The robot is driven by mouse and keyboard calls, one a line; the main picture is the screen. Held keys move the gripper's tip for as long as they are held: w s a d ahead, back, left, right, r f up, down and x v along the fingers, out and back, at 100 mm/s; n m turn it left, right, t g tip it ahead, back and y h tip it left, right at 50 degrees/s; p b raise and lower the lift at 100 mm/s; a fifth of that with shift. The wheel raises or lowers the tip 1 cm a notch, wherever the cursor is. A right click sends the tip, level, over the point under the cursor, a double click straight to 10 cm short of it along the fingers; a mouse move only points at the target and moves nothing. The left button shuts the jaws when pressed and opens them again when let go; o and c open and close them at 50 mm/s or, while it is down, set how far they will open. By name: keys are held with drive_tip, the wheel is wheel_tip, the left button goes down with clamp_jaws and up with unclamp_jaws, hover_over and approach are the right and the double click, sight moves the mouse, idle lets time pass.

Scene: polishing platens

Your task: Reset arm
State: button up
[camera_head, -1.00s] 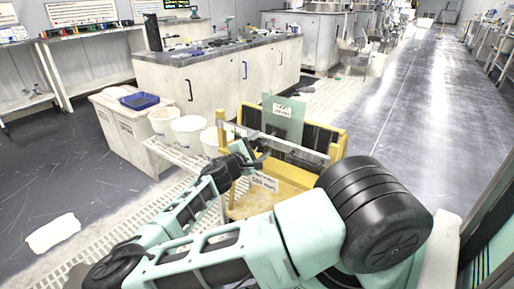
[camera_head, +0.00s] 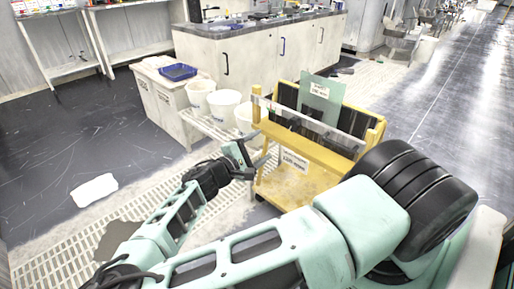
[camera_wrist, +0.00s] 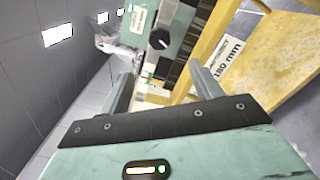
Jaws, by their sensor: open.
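My gripper (camera_head: 250,160) is at the end of my mint-green arm, just left of the yellow rack (camera_head: 300,185) in the head view. In the wrist view my gripper (camera_wrist: 163,90) shows its two fingers spread apart with nothing held between them. The yellow rack carries a white label and stands close to the fingers; it also fills the right of the wrist view (camera_wrist: 290,60). Dark platens stand in the rack's upper part, with a mint-green labelled plate (camera_head: 322,98) upright among them. I cannot tell whether the gripper touches the rack.
White buckets (camera_head: 222,107) stand on a low slatted stand left of the rack. A blue tray (camera_head: 178,72) sits on a white cabinet. A long counter (camera_head: 260,60) is behind. A white patch (camera_head: 94,190) lies on the dark floor. The aisle at right is clear.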

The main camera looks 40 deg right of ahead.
drive_tip(key=shift+a, duration=0.35)
idle(0.3)
drive_tip(key=s+a+f+m+g+y, duration=0.2)
drive_tip(key=s+a+f+g+y, duration=0.3)
drive_tip(key=s+f, duration=0.4)
drive_tip(key=s+a+r+y, duration=0.2)
drive_tip(key=s+a+y, duration=0.2)
drive_tip(key=a, duration=0.2)
drive_tip(key=s+a+r+y, duration=0.3)
drive_tip(key=a+y, duration=0.1)
drive_tip(key=a, duration=0.3)
drive_tip(key=s+a+r+n+t+y, duration=0.1)
drive_tip(key=s+a+r+t+y, duration=0.2)
drive_tip(key=r, duration=0.6)
drive_tip(key=s+a+r+n+t+y, duration=0.1)
drive_tip(key=s+a+r+y, duration=0.2)
drive_tip(key=a+r, duration=0.45)
wheel_tip(320, 180, up, 21)
drive_tip(key=d+p, duration=0.1)
drive_tip(key=p, duration=1.8)
drive_tip(key=shift+w+d+p, duration=0.15)
drive_tip(key=shift+d+p, duration=0.15)
